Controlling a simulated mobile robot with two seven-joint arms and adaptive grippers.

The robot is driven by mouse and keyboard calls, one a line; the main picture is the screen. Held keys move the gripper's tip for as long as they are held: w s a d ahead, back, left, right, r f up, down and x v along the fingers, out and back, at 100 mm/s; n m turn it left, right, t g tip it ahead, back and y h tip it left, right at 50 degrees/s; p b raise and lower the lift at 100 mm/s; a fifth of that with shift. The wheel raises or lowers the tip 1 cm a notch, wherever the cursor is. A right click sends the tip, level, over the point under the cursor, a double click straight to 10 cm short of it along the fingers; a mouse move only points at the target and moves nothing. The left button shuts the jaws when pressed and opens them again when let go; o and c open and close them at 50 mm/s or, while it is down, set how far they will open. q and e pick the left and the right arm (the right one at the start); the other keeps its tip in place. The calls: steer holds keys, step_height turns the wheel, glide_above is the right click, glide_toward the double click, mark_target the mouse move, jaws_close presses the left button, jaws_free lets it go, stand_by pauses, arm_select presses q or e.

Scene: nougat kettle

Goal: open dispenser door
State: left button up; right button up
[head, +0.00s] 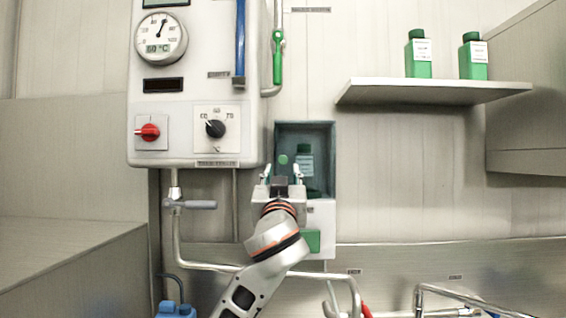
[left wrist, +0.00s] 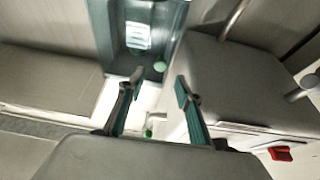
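The dispenser (head: 318,132) is a dark grey-green framed recess in the wall, below and right of the white control box. A green bottle (head: 305,166) with a white label stands inside it. A round green knob (head: 283,160) shows at the front left of the recess; it also shows in the left wrist view (left wrist: 160,66). I cannot clearly make out the door panel or its edge. My left gripper (head: 281,172) is open and empty, just below the knob in the head view. In the left wrist view its fingers (left wrist: 159,82) are spread, with the knob beyond the gap. My right gripper is out of view.
The white control box (head: 182,100) with dials and a red switch hangs close on the left. A shelf (head: 430,92) with two green bottles juts out at upper right. Metal pipes (head: 440,295) run along the bottom. The wall right of the dispenser is clear.

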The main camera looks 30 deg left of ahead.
mark_target(283, 160)
arm_select(q)
steer(key=p+x, duration=0.1)
steer(key=x, duration=0.4)
steer(key=shift+w+a+r, duration=0.2)
steer(key=shift+a+r, duration=0.05)
steer(key=shift+w+a+r, duration=0.2)
steer(key=shift+w+a, duration=0.1)
steer(key=shift+w, duration=0.3)
jaws_close()
